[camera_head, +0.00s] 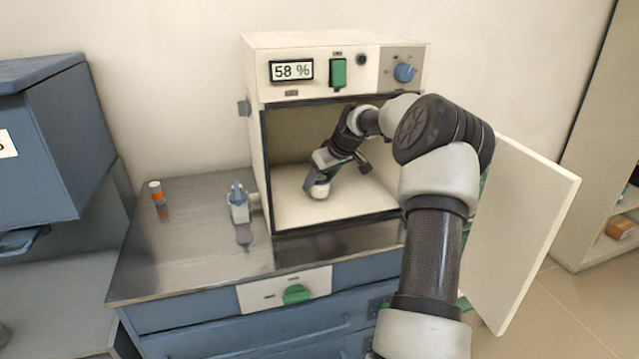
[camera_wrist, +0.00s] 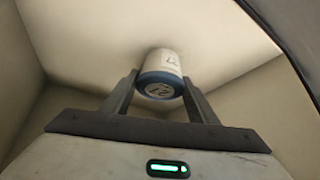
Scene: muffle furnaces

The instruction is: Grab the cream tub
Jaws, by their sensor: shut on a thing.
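The cream tub (camera_wrist: 163,62) has a pale cream body and a blue band around a marked round end. It is inside the open furnace (camera_head: 335,213), standing on or just above the chamber floor; I cannot tell which. In the head view its lower part (camera_head: 319,191) shows below my fingers. My gripper (camera_head: 320,178) reaches into the chamber from the right and is shut on the tub. In the wrist view the two fingers of my gripper (camera_wrist: 160,92) stand on either side of the tub.
The furnace door (camera_head: 520,225) is swung open on the right. A blue cabinet (camera_head: 60,150) is at far left. The chamber walls surround my gripper closely.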

